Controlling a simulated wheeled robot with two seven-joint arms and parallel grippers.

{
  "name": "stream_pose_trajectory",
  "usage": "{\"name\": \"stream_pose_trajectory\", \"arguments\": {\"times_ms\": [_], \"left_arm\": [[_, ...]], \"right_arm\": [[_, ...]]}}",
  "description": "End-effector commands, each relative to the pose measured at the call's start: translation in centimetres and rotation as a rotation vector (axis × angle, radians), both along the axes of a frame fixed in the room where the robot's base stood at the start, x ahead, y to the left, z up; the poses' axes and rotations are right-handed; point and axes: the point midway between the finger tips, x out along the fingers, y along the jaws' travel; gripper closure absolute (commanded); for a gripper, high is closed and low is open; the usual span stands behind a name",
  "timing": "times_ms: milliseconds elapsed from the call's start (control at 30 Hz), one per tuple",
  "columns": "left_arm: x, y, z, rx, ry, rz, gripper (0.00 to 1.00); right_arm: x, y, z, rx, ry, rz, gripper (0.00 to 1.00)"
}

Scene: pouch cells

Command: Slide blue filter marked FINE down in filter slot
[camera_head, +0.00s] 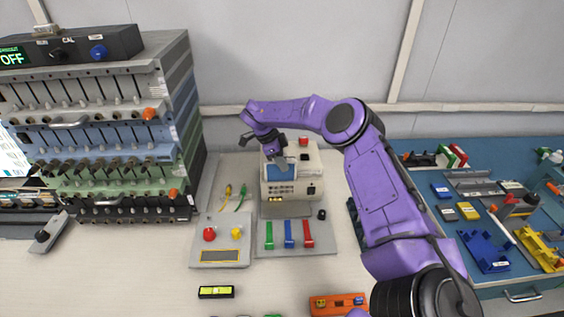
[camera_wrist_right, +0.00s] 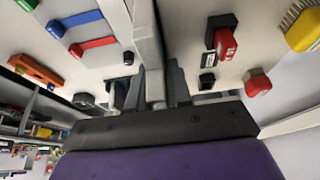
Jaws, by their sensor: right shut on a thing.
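A blue panel (camera_head: 281,172) shows at the front top of the cream machine (camera_head: 309,180), just below my right gripper (camera_head: 277,151). It may be the blue filter; no FINE marking is readable. In the right wrist view my right gripper (camera_wrist_right: 150,90) is shut on a thin grey-white piece (camera_wrist_right: 153,85), seen nearly edge-on between the dark fingers. The held piece's face is hidden there. A blue strip (camera_head: 289,233) lies between a green strip (camera_head: 268,235) and a red strip (camera_head: 307,233) in front of the machine. The slot cannot be made out. My left gripper is out of view.
A panel with red and yellow knobs (camera_head: 221,254) stands left of the strips. A tall rack (camera_head: 180,105) stands at the left. A blue workbench (camera_head: 425,161) with tools is at the right.

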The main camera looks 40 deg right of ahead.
Motion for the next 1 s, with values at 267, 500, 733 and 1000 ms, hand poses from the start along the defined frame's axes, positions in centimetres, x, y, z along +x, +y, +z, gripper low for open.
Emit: {"name": "stream_pose_trajectory", "arguments": {"times_ms": [267,500,733,1000], "left_arm": [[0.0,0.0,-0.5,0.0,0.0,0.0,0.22],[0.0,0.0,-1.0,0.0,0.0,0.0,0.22],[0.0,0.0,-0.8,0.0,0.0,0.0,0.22],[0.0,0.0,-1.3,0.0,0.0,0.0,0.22]], "right_arm": [[0.0,0.0,-0.6,0.0,0.0,0.0,1.0],[0.0,0.0,-1.4,0.0,0.0,0.0,1.0],[0.0,0.0,-1.2,0.0,0.0,0.0,0.51],[0.4,0.3,-0.3,-0.001,-0.003,0.001,0.51]]}}
